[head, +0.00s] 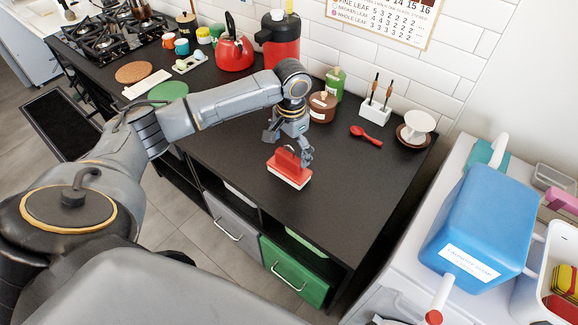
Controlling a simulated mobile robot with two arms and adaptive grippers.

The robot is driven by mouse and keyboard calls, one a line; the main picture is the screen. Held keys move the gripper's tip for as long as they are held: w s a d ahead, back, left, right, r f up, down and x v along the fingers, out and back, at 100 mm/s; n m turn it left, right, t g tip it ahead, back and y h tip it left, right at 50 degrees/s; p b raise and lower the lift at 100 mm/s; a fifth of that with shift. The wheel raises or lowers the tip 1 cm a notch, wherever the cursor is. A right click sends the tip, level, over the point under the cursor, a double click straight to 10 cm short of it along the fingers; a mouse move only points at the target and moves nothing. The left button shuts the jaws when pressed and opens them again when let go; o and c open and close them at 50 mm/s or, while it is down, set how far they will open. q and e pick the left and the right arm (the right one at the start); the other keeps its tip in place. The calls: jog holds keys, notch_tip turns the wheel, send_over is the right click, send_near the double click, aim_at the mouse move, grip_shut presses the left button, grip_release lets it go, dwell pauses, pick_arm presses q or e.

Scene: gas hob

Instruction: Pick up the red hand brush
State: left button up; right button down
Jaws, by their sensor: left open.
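The red hand brush (286,173) lies on the black counter (345,185) near its front edge, with its red handle upward and pale bristles along the bottom. My left gripper (288,152) reaches in from the left and points down at the brush. Its fingers are spread open around or beside the brush's handle; I cannot tell whether they touch it. The gripper hides part of the handle. My right gripper is not in view.
A red kettle (234,49) is further back. The counter right of the brush is clear. A blue laundry box (480,225) stands at right.

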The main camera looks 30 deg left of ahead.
aim_at(288, 156)
pick_arm(q)
jog(key=f, duration=0.4)
jog(key=shift+a+f+p, duration=0.3)
jog(key=shift+p, duration=0.05)
jog(key=c, duration=1.1)
jog(key=shift+r, duration=0.1)
